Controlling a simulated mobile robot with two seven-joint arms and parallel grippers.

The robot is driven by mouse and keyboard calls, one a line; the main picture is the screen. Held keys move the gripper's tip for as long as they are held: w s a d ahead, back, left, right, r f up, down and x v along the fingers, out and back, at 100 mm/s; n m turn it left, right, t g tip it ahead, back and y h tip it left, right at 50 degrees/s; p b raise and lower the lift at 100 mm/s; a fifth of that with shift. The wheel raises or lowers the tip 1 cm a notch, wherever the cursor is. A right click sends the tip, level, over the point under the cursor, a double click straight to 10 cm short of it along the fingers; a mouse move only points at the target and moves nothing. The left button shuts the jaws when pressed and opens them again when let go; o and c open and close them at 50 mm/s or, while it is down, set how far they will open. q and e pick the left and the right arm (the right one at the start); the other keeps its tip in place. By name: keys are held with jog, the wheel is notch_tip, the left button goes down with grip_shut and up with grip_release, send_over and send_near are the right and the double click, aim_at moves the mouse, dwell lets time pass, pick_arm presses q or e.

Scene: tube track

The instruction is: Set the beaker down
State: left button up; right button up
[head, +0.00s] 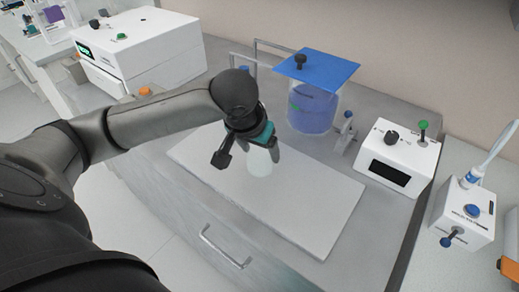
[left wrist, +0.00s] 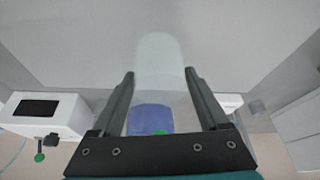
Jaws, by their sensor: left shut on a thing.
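My left gripper (head: 262,140) is shut on a clear, pale beaker (head: 259,162). The beaker hangs below the fingers over the white board (head: 310,215) on the bench. I cannot tell whether its bottom touches the board. In the left wrist view the beaker (left wrist: 160,60) shows as a pale see-through shape between the two dark fingers of the left gripper (left wrist: 160,95). My right gripper is not in view.
A clear tank of bluish liquid (head: 313,108) with a blue lid (head: 316,67) stands behind the board. A white device (head: 398,155) with knobs stands at the right. A larger white machine (head: 140,48) is at the back left. The board's right part is clear.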

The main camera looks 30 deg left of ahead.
pick_arm(q)
jog(key=o, duration=1.2)
jog(key=shift+f, duration=0.1)
jog(key=shift+o, duration=0.2)
jog(key=shift+r, duration=0.25)
jog(key=p+v, duration=0.4)
jog(key=v, duration=0.7)
jog(key=shift+s+r, duration=0.15)
jog(key=shift+r, duration=0.25)
